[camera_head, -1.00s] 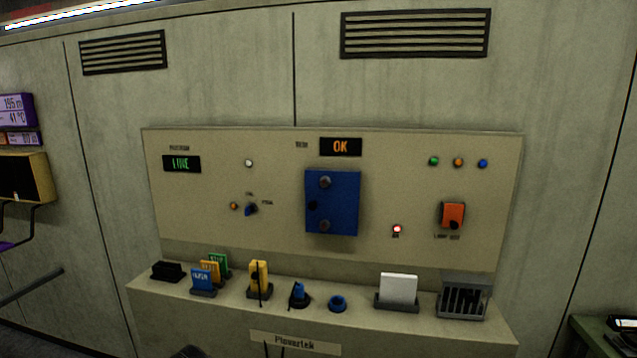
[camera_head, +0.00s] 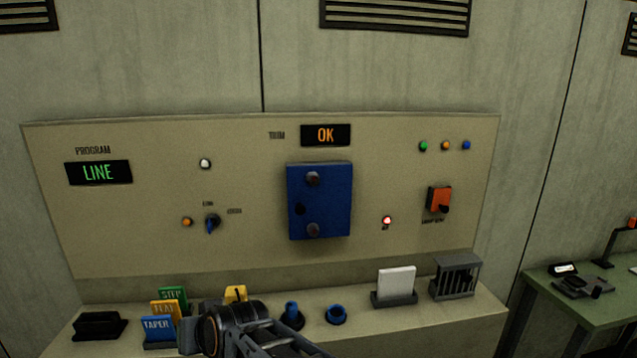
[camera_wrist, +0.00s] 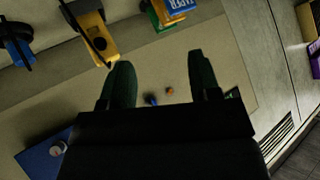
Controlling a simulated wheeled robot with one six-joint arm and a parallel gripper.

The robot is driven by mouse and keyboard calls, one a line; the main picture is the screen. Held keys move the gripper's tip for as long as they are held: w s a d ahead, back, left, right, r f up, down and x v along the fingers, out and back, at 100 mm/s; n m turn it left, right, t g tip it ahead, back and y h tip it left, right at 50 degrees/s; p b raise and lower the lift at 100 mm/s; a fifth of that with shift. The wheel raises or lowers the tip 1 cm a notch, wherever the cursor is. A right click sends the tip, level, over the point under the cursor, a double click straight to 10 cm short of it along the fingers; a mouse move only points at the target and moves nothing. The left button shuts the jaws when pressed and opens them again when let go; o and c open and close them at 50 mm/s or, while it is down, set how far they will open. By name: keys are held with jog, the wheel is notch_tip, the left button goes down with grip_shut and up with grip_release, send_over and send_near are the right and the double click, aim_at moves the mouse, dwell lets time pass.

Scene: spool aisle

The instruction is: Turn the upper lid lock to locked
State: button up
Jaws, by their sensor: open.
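The blue lid (camera_head: 338,205) is a closed-looking box front on the beige panel, seen in the head view. The upper lid lock (camera_head: 313,178) is a round dark knob near its top. A second lock knob (camera_head: 313,230) sits near its bottom edge. My gripper (camera_wrist: 162,78) is open and empty in the wrist view, its two dark fingers apart in front of the panel. Part of the blue lid (camera_wrist: 40,160) shows at lower left there with one knob; I cannot tell which. In the head view my arm is low, left of and below the lid; the fingertips are not clear.
The ledge below the panel holds coloured cards (camera_head: 158,328), blue pegs (camera_head: 336,315), a white card (camera_head: 397,282) and a slotted box (camera_head: 456,277). An orange switch (camera_head: 439,199) is right of the lid. A green table (camera_head: 590,305) stands at far right. The space before the lid is clear.

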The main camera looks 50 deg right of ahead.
jog(key=w+d+r+m+t+h, duration=0.2)
jog(key=d+r+m+t, duration=0.1)
jog(key=d+r, duration=0.1)
jog(key=m+g+h, duration=0.3)
jog(key=m+h, duration=1.3)
send_near(314, 182)
jog(key=p+x, duration=0.1)
jog(key=x, duration=0.6)
jog(key=shift+w+d+r+p, duration=0.15)
jog(key=shift+d+r+p, duration=0.05)
jog(key=shift+d+p, duration=0.15)
jog(key=shift+x, duration=0.85)
jog(key=shift+c, duration=0.2)
jog(key=shift+f, duration=0.1)
jog(key=c, duration=0.9)
